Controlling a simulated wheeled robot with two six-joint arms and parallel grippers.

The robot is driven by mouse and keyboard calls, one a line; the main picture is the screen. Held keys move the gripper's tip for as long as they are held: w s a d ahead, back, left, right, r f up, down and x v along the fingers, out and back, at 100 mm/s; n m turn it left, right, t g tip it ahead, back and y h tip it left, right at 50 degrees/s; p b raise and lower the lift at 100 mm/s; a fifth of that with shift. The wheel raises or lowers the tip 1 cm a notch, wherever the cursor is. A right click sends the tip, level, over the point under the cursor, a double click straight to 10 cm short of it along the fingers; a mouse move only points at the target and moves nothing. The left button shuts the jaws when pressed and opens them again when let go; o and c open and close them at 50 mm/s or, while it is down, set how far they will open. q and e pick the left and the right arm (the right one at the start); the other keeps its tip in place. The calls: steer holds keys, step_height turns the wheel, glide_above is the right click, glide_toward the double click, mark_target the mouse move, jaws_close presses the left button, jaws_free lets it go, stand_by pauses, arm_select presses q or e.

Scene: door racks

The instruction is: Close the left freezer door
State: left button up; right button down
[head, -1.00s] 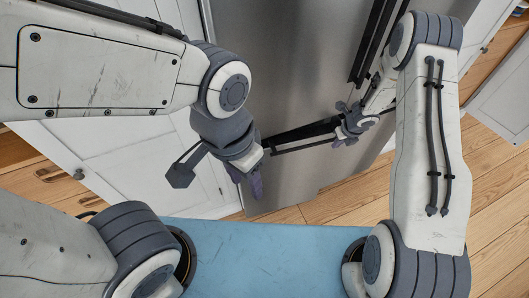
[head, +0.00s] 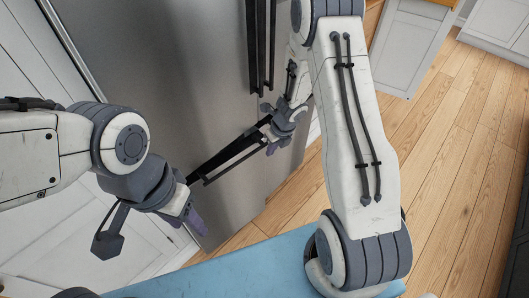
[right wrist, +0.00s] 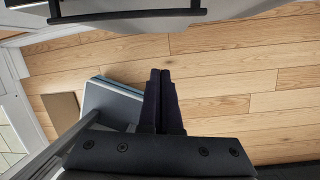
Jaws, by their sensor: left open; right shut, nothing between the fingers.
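The stainless steel fridge-freezer front (head: 170,80) fills the upper left of the head view. Two black upright handles (head: 260,45) stand side by side on it, and a long black horizontal handle (head: 225,160) runs lower down. I cannot tell which panel is the left freezer door or whether it stands ajar. My left gripper (head: 195,220) is open and empty near the lower left of the front. My right gripper (head: 271,149) is shut and empty by the right end of the horizontal handle; its closed fingers (right wrist: 160,100) also show in the right wrist view.
A blue surface (head: 250,268) lies below my arms. White panelled cabinets (head: 60,240) stand at the left, with more (head: 410,45) at the upper right. The wooden floor (head: 450,150) is clear on the right.

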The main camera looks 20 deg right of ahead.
steer(key=s+a+f+m+t+y+b, duration=0.2)
steer(key=a+f+m+y+b, duration=0.15)
steer(key=f+m+b, duration=0.55)
steer(key=s+a+f+m+t+y+b, duration=0.15)
steer(key=f+m+y+b, duration=0.3)
steer(key=m+b, duration=0.5)
steer(key=w+d+f+m+t+b, duration=0.1)
steer(key=d+f+m+t+b, duration=0.4)
steer(key=m+b, duration=0.6)
steer(key=r+m+t+h+b, duration=0.25)
steer(key=m+t+b, duration=0.3)
steer(key=b, duration=0.65)
glide_above(259, 155)
steer(key=s, duration=0.4)
steer(key=shift+w+a+f+h, duration=0.15)
steer(key=shift+a+f+h, duration=0.15)
steer(key=shift+a+h, duration=0.15)
